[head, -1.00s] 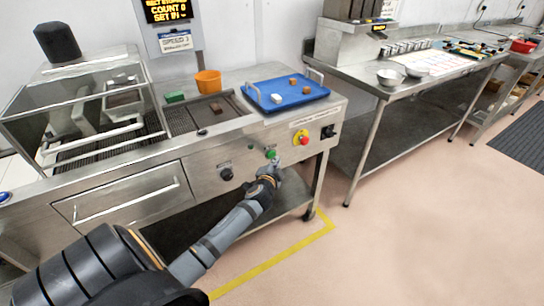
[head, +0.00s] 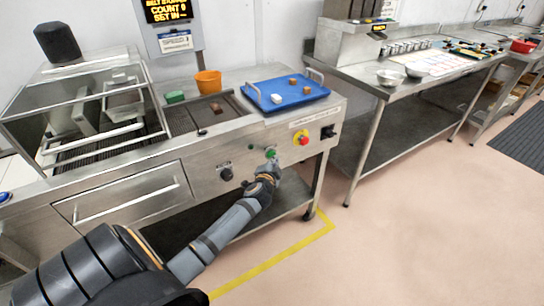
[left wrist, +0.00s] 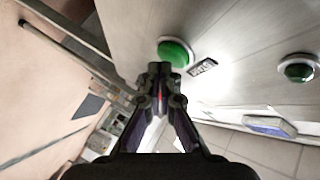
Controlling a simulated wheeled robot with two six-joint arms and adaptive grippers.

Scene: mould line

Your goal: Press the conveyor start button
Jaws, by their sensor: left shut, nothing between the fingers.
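The green conveyor start button (head: 270,154) is on the front panel of the steel machine. It shows large in the left wrist view (left wrist: 175,53), just beyond the fingertips. My left gripper (head: 274,167) is shut and empty, directly in front of and slightly below the button in the head view. Its closed fingertips also show in the left wrist view (left wrist: 160,68), overlapping the button's lower edge. I cannot tell whether they touch it. My right gripper is not in view.
A red button on a yellow plate (head: 302,138) is up and right of the green one. A black knob (head: 226,174) is to its left. A blue tray (head: 288,100) and an orange cup (head: 208,81) stand on top. Floor is open at right.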

